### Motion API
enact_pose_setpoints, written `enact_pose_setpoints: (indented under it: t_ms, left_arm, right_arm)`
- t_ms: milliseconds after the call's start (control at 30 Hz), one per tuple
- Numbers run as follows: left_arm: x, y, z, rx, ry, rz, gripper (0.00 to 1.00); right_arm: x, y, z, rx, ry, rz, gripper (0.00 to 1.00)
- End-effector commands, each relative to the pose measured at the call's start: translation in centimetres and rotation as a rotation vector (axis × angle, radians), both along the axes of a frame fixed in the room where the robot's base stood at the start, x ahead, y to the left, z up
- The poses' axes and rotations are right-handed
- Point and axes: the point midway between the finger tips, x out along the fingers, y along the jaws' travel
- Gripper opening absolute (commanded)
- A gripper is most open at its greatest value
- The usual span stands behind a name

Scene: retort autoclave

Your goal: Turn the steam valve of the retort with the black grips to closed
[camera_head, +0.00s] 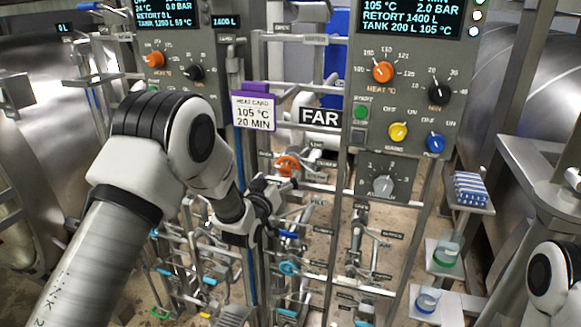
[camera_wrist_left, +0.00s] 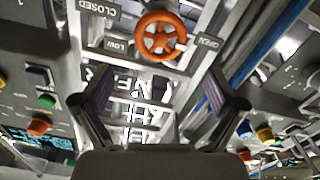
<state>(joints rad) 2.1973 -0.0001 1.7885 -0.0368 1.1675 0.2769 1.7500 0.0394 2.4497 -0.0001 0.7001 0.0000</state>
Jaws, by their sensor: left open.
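A small orange handwheel (camera_head: 288,166) sits on the pipework between the two control panels, and it shows large in the left wrist view (camera_wrist_left: 160,37). There, upside-down plates beside it read CLOSED (camera_wrist_left: 98,8), LOW (camera_wrist_left: 116,46) and OPEN (camera_wrist_left: 208,42). My left gripper (camera_head: 273,197) is just below and left of the wheel in the head view. In the wrist view its fingers (camera_wrist_left: 158,90) are spread with nothing between them, and the wheel lies beyond the tips. I cannot make out any black grips. My right gripper is out of view.
A FAR sign (camera_head: 320,116) and a purple-topped card reading 105 °C, 20 MIN (camera_head: 254,112) hang above. Control panels with knobs (camera_head: 408,90) stand behind. Pipes and blue-handled valves (camera_head: 289,268) crowd below. Small shelves (camera_head: 470,205) stand at right, between the panel and a steel tank.

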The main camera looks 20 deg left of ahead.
Motion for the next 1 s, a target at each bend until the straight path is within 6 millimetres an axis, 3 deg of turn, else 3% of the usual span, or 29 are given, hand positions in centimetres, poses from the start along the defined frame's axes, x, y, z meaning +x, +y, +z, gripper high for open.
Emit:
enact_pose_setpoints:
  t_ms: [400, 700, 867, 1000]
  left_arm:
    - [6.8, -0.3, 0.0, 0.0, 0.004, -0.001, 0.95]
    - [7.2, -0.3, -0.3, 0.0, 0.005, 0.0, 0.95]
    - [7.2, -0.3, -0.3, 0.0, 0.005, 0.0, 0.39]
    - [7.2, -0.3, -0.3, 0.001, 0.004, -0.001, 0.35]
  right_arm:
    - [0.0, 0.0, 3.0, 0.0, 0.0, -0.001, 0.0]
    - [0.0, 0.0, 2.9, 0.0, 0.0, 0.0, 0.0]
    - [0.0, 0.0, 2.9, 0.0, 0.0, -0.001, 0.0]
    - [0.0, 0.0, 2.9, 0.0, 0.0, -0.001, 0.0]
